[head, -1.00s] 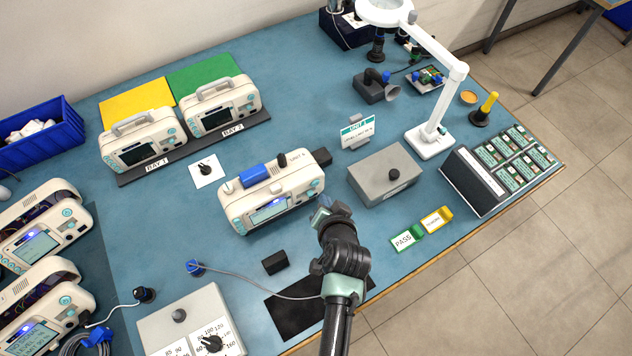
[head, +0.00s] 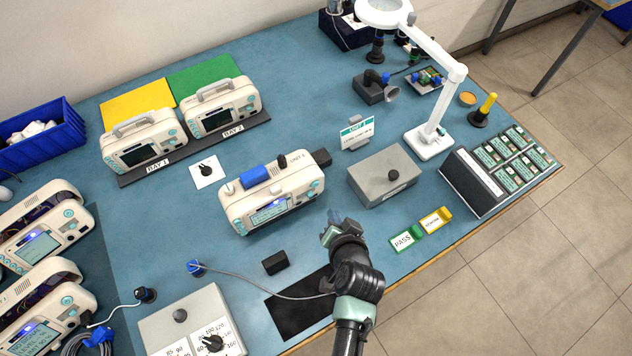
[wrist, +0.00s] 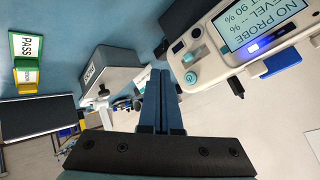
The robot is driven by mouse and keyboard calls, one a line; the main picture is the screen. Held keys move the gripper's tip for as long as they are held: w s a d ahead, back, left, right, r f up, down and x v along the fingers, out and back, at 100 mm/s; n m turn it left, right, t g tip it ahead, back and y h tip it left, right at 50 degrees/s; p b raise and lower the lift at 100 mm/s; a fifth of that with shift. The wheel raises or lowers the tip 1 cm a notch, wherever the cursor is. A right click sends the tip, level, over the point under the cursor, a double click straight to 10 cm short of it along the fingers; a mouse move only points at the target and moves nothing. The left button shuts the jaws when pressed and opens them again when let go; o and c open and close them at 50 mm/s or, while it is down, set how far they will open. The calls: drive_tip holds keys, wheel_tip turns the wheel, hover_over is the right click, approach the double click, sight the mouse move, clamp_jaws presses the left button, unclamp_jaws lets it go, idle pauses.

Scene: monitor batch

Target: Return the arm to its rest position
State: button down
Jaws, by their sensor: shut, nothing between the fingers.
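My gripper (head: 334,218) is at the end of my arm, above the bench between the middle monitor and the PASS tag. Its two blue fingers are together and empty in the wrist view (wrist: 161,98). The middle monitor (head: 272,205), labelled as a unit, stands to the left of the gripper, apart from it. Its lit screen also shows in the wrist view (wrist: 250,25), reading "NO PROBE". My arm reaches up from the bottom edge of the head view.
PASS (head: 405,238) and yellow (head: 435,220) tags lie to the right. A black mat (head: 300,306) and small black block (head: 275,263) lie near the front. A white magnifier lamp (head: 433,138) stands behind.

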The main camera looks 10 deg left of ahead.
drive_tip(key=w+r+n+t, duration=0.1)
drive_tip(key=w+r+t, duration=0.25)
drive_tip(key=r, duration=0.85)
drive_tip(key=w+r+n+t, duration=0.15)
drive_tip(key=w+r, duration=0.35)
drive_tip(key=r, duration=0.7)
drive_tip(key=w+r+t, duration=0.3)
drive_tip(key=w+r, duration=0.1)
drive_tip(key=r, duration=0.8)
drive_tip(key=s+r+n+t+h, duration=0.1)
drive_tip(key=s+r+t, duration=0.1)
drive_tip(key=r, duration=0.7)
drive_tip(key=s+r+t, duration=0.3)
drive_tip(key=r, duration=0.6)
drive_tip(key=s+r+t, duration=0.2)
drive_tip(key=s+r, duration=0.4)
drive_tip(key=r, duration=0.2)
drive_tip(key=s+r+t+h, duration=0.1)
drive_tip(key=s+r+t, duration=0.2)
drive_tip(key=s+r, duration=0.3)
wheel_tip(320, 180, up, 4)
drive_tip(key=shift+s+a+f+n, duration=0.2)
drive_tip(key=shift+s+a+n, duration=0.15)
drive_tip(key=shift+n, duration=0.1)
drive_tip(key=shift+f, duration=0.15)
